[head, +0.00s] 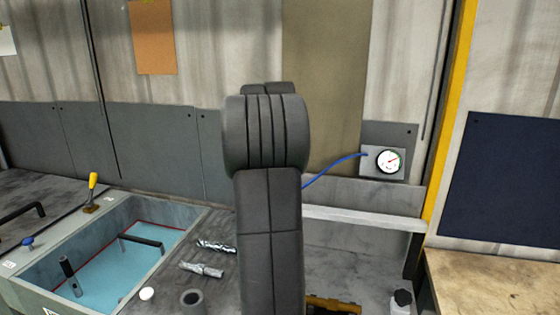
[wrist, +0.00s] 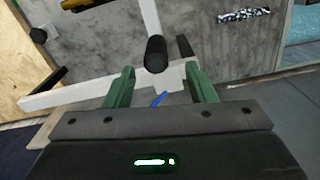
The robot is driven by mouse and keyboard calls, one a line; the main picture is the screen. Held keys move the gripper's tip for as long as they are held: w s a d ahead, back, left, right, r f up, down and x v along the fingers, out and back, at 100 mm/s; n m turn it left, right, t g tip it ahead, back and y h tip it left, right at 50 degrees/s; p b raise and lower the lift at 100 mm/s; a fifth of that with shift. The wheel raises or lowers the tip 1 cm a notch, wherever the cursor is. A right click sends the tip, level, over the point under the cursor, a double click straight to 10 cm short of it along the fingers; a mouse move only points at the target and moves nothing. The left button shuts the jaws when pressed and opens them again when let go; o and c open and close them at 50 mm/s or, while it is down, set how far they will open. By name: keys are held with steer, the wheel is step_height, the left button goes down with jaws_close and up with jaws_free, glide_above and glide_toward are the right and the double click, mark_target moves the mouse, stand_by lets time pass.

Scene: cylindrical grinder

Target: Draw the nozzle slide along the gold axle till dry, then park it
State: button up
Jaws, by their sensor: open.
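In the wrist view my gripper (wrist: 159,75) is open, its two green fingers apart with nothing clamped. A black round-ended knob (wrist: 155,53) shows between and just beyond the fingertips; I cannot tell whether it touches them. White bars (wrist: 62,97) run beside and behind it, and a short piece of blue hose (wrist: 159,99) shows below it. In the head view my arm hides the gripper and the knob. A gold-yellow part (head: 335,305) is cut off at the bottom edge; it may be the axle. A gold end also shows at the wrist view's top (wrist: 76,4).
A tank with blue-green liquid (head: 110,268) is at left, with a yellow-handled lever (head: 92,185) behind it. Drill bits (head: 203,269) lie beside it. A dial gauge (head: 389,160) with a blue hose is on the back wall. A wooden bench (head: 495,280) is at right.

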step_height(320, 180, up, 5)
stand_by(0.3)
step_height(320, 180, down, 14)
steer(key=shift+r+p, duration=0.1)
steer(key=shift+p, duration=0.55)
steer(key=shift+d, duration=0.2)
steer(key=shift+s+d, duration=0.1)
